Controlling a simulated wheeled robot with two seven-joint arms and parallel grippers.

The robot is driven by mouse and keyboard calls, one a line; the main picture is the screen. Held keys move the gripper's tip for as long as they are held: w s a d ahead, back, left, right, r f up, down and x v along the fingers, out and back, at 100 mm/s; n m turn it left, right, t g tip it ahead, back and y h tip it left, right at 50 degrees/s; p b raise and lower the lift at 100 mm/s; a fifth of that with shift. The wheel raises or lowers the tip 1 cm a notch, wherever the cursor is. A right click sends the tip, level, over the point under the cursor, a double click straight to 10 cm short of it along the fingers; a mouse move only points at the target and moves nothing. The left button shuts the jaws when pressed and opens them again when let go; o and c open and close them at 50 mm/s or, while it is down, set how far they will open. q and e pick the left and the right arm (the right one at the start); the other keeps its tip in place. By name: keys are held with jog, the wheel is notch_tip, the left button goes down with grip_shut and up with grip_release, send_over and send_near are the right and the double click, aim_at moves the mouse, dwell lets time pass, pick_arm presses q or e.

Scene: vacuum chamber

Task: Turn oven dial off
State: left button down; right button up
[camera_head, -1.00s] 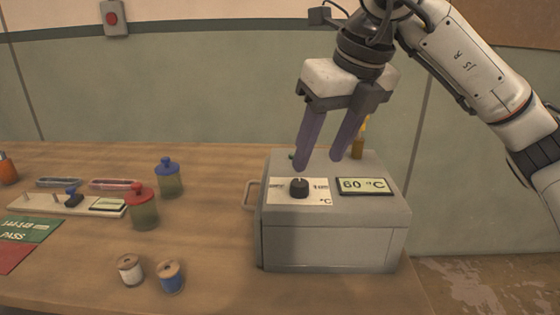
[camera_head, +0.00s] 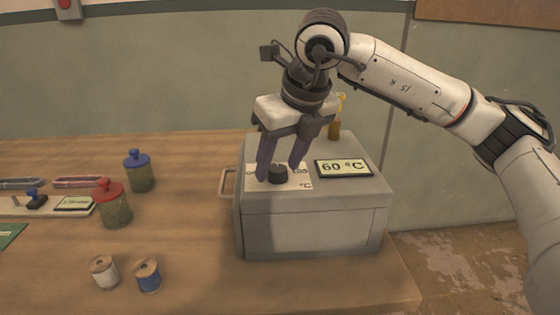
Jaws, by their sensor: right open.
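The oven (camera_head: 310,226) is a grey box near the right end of the table. Its black dial (camera_head: 278,174) sits on a white scale plate (camera_head: 292,183) on the top, beside a display (camera_head: 343,168) that reads 60 °C. My right gripper (camera_head: 279,174) is open and points down, with its two purple fingers apart at the dial, one on the left and one at its right rear. I cannot tell whether they touch it. The fingers hide part of the scale. My left gripper is not in view.
A handle (camera_head: 226,183) sticks out on the oven's left side. A yellow-topped bottle (camera_head: 335,122) is behind the oven. Red-lidded (camera_head: 112,205) and blue-lidded (camera_head: 139,171) jars and two thread spools (camera_head: 148,275) stand to the left. Bare table lies between them and the oven.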

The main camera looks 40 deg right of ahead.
jog(key=c, duration=1)
jog(key=shift+c, duration=0.2)
